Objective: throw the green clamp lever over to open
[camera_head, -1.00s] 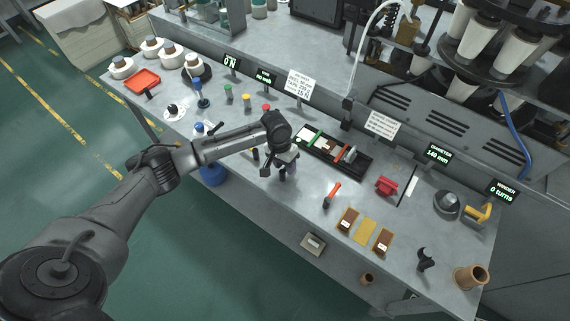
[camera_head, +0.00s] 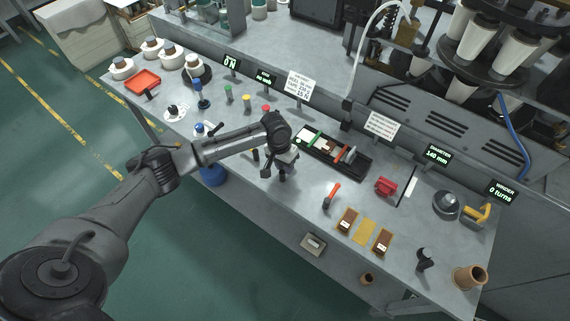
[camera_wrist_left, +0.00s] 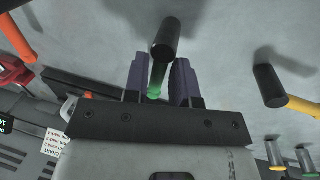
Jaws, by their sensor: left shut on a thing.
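The green clamp lever (camera_wrist_left: 157,78) shows in the left wrist view as a green shaft with a black knob. It stands between the two purple fingers of my left gripper (camera_wrist_left: 160,82), which is shut on its shaft. The knob sticks out past the fingertips. In the head view my left gripper (camera_head: 285,170) is low over the bench, left of the black tray. There the gripper and wrist hide most of the lever, so its tilt is hard to tell. My right gripper is not in view.
A lever with a yellow shaft and black knob (camera_wrist_left: 270,87) stands to one side in the wrist view. The black tray (camera_head: 352,167) is close behind the gripper.

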